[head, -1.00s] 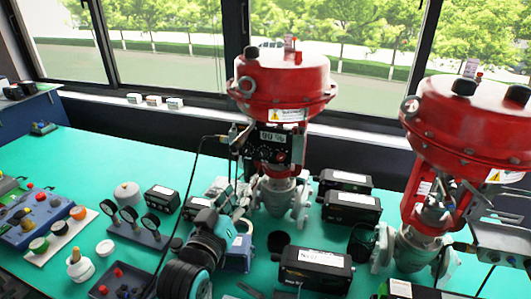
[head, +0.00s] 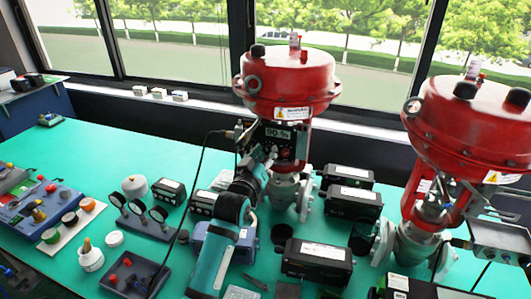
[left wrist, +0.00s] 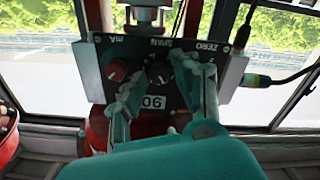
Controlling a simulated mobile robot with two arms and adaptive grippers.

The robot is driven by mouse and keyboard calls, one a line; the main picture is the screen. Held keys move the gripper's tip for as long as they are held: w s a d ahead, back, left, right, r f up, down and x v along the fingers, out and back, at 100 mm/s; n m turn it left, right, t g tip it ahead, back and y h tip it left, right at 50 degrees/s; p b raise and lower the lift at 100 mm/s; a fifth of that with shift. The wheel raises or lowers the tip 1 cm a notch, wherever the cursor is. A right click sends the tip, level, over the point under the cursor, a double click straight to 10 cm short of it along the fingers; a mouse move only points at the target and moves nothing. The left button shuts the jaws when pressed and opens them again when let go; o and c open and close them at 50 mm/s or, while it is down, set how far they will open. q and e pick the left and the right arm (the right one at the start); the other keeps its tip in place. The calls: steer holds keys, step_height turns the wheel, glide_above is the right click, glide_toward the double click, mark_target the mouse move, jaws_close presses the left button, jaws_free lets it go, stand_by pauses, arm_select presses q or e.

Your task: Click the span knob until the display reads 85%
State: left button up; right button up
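The valve positioner panel (head: 285,142) sits under the red actuator in the middle of the head view. Its display (head: 278,134) reads 90 %. In the left wrist view the panel appears upside down, with mA, SPAN and ZERO labels, and the display (left wrist: 152,102) shows 90. The span knob (left wrist: 159,73) is a dark knob below the SPAN label. My left gripper (left wrist: 171,80) is open, its fingers apart in front of the panel on either side of the span knob. I cannot tell whether they touch it. My left gripper (head: 268,160) partly hides the knobs in the head view.
A red knob (left wrist: 117,70) is on the panel's mA side. A second red actuator (head: 470,125) stands at the right. Black boxes (head: 318,262), gauges (head: 138,207) and a blue control box (head: 35,215) lie on the green table. A black cable (head: 203,155) hangs beside the panel.

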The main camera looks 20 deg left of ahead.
arm_select(q)
jaws_close()
arm_select(e)
steer(key=shift+s+d, duration=0.35)
steer(key=shift+s, duration=0.05)
steer(key=shift+w+r, duration=0.1)
steer(key=shift+r, duration=0.1)
